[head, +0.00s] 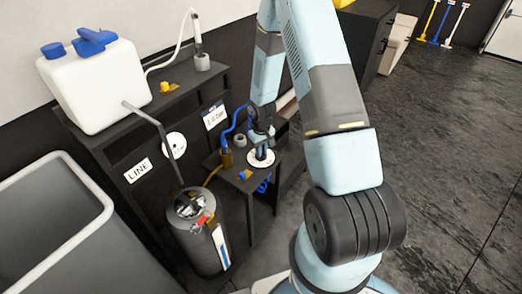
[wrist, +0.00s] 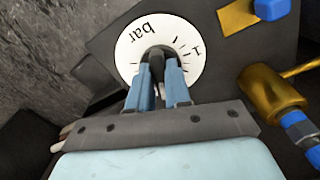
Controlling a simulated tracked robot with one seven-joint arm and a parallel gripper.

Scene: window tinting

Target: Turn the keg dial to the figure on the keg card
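The keg dial (wrist: 131,47) is a white round face with "bar" and tick marks, with a dark knob (wrist: 157,62) at its centre. In the wrist view my gripper (wrist: 159,72) has its two blue fingers on either side of the knob, seemingly touching it. The fingers hide the near part of the face, so the dial's setting cannot be read. In the head view the dial (head: 261,159) lies on a low black stand, with my gripper (head: 261,150) over it. The keg card (head: 214,115) is a white card on the black cabinet front; it seems to read "1.6 bar", in small print.
A brass fitting (wrist: 272,92) with a blue connector stands close right of the dial in the wrist view. In the head view, a dark canister (head: 190,243), a white jug (head: 97,86), a "LINE" label (head: 139,170) and a grey bin (head: 75,245) stand left. The right floor is clear.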

